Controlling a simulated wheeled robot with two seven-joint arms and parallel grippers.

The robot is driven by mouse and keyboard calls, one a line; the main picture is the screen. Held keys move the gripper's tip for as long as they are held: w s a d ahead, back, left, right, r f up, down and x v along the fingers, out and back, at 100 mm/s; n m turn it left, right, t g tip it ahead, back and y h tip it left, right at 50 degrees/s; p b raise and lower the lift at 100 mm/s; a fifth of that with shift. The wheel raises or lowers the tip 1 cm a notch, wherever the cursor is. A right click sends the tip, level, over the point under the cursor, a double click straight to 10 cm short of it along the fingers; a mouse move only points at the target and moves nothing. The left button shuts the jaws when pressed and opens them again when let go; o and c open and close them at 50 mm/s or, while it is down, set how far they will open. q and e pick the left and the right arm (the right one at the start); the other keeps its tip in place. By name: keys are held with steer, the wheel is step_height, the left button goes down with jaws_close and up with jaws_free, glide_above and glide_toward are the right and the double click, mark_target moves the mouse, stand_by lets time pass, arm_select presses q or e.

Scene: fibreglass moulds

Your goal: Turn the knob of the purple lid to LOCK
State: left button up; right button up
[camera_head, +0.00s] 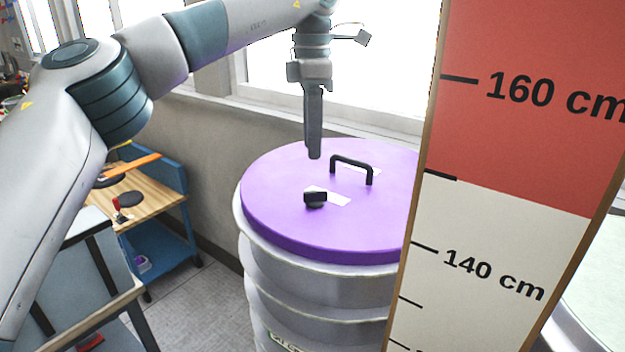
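The purple lid (285,205) lies on top of a pale ribbed drum (322,290) in the middle of the head view. Its black knob (315,199) stands near the front, beside a white label (340,199) whose writing is too small to read. A black handle (351,161) rises behind the knob. My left gripper (314,155) points down above the back part of the lid, behind the knob and apart from it. Its fingers are seen edge-on, so their opening does not show. My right gripper is not in view.
A tall board with a height scale (500,215) stands close at the right and hides the lid's right edge. A wooden-topped blue workbench (150,195) with tools stands at the left. A wall and bright windows (385,70) are behind the drum.

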mark_target(312, 191)
arm_select(q)
step_height(312, 191, down, 8)
steer(key=p, duration=0.3)
steer(key=shift+f, duration=0.15)
steer(key=shift+f+p, duration=0.3)
steer(key=shift+f, duration=0.5)
jaws_close()
